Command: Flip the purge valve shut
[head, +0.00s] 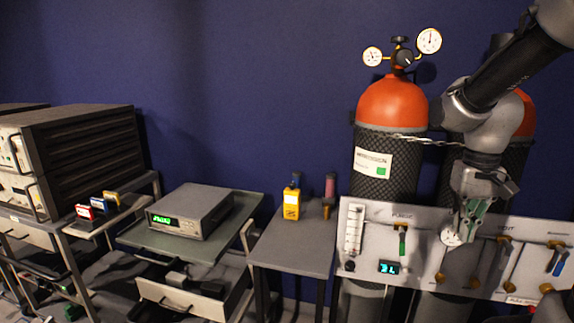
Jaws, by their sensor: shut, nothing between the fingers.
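The white valve panel (372,222) stands in front of the gas cylinders at the right. Under its purge lettering hangs a valve with a green lever (402,241), the lever pointing down. My gripper (463,238) is shut and empty, pointing down in front of the panel to the right of that lever, apart from it in the picture. It partly covers a round dial (450,237) on the panel. A green patch shows at the fingers; I cannot tell whether it is part of the gripper or something behind it. The depth between fingers and panel is unclear.
A blue-handled valve (556,260) is at the panel's right end. An orange-topped cylinder (392,103) with gauges stands behind the panel, a chain across it. A grey side table (290,252) holds a yellow handheld device (291,203). Instrument racks stand at the left.

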